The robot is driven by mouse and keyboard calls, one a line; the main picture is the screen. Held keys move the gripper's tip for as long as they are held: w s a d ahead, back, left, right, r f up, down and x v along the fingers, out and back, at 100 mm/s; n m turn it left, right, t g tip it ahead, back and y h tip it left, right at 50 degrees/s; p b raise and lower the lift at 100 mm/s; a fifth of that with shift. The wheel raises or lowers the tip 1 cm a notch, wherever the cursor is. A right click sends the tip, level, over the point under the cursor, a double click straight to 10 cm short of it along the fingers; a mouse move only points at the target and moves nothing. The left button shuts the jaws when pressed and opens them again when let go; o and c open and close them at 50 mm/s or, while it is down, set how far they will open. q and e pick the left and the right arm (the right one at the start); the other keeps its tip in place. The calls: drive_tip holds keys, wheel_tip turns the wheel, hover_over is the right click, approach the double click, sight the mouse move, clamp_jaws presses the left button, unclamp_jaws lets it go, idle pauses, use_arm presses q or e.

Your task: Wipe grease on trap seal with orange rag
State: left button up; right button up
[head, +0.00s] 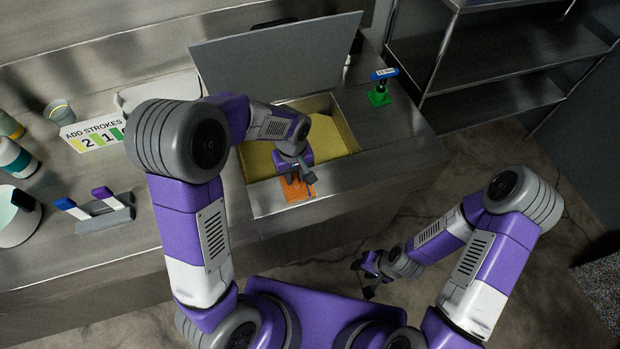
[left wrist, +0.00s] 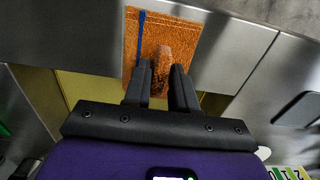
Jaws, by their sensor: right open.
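The orange rag (head: 297,190) lies flat on the front metal rim of the open trap (head: 262,197). The left wrist view shows the rag (left wrist: 190,42) with a blue stripe along one side and a raised fold in its middle. My left gripper (left wrist: 161,68) is shut on this fold from above; it also shows in the head view (head: 297,178). The trap's inside is yellow, and its grey lid (head: 275,55) stands raised behind. The seal under the rag is hidden, and I cannot make out grease. My right gripper (head: 364,278) is open and empty above the floor.
A green stand with a blue-topped handle (head: 383,85) is right of the trap. A sign reading "ADD STROKES" (head: 92,132), a grey block with coloured handles (head: 105,215) and several containers are on the left counter. Metal shelves (head: 500,60) stand at right.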

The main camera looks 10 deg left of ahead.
use_arm(q)
drive_tip(key=shift+f+b, duration=0.3)
drive_tip(key=shift+f, duration=0.1)
clamp_jaws()
drive_tip(key=shift+r+p, duration=2.1)
drive_tip(key=shift+r, duration=0.55)
drive_tip(key=shift+f, duration=0.1)
